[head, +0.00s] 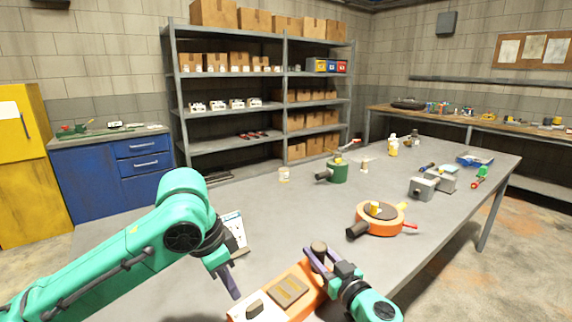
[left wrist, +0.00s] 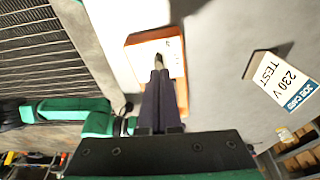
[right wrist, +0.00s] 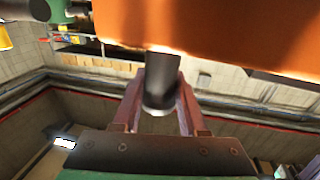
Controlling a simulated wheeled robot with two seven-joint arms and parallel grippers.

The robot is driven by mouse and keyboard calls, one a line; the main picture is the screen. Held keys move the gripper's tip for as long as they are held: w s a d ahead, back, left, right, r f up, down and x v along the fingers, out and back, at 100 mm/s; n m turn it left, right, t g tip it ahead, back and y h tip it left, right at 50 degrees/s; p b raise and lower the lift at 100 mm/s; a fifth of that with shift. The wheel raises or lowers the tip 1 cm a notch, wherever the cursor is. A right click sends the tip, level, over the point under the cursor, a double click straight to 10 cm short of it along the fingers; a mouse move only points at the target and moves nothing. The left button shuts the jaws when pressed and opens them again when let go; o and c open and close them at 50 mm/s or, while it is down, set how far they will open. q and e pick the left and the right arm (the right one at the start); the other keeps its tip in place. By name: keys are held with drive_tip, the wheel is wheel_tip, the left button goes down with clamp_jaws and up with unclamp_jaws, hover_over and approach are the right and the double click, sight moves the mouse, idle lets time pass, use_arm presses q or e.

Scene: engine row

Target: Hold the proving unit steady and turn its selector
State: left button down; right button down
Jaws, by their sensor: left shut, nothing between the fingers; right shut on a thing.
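The proving unit (head: 308,272) is an orange box on the near part of the table, with a panel on top and a dark selector (head: 254,306) at its near-left end. My right gripper (head: 318,260) is shut on the dark round handle at its far end; the right wrist view shows the dark cylinder (right wrist: 161,85) between the fingers, below the orange body (right wrist: 220,30). My left gripper (head: 236,296) is shut and empty, its tips just beside the selector. In the left wrist view its tips (left wrist: 160,76) point at the selector (left wrist: 160,60) on the white face; contact is unclear.
A job card (head: 236,230) reading "230 V TEST" stands behind my left wrist. An orange round device (head: 380,220), a green one (head: 337,171), grey boxes (head: 424,188) and a white cup (head: 284,174) stand further back. The table's middle is mostly clear.

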sight(246, 319)
use_arm(q)
drive_tip(key=shift+w+a+f, duration=0.1)
drive_tip(key=shift+w+f, duration=0.05)
drive_tip(key=shift+f, duration=0.9)
drive_tip(key=shift+w+a+f, duration=0.1)
drive_tip(key=shift+f, duration=0.9)
drive_tip(key=shift+w+a+f, duration=0.1)
drive_tip(key=shift+w+f, duration=0.05)
drive_tip(key=shift+f, duration=0.9)
drive_tip(key=shift+w+d, duration=0.15)
drive_tip(key=shift+d, duration=0.3)
drive_tip(key=shift+s+d, duration=0.25)
drive_tip(key=shift+s, duration=0.15)
drive_tip(key=shift+s+d, duration=0.3)
drive_tip(key=shift+s, duration=0.05)
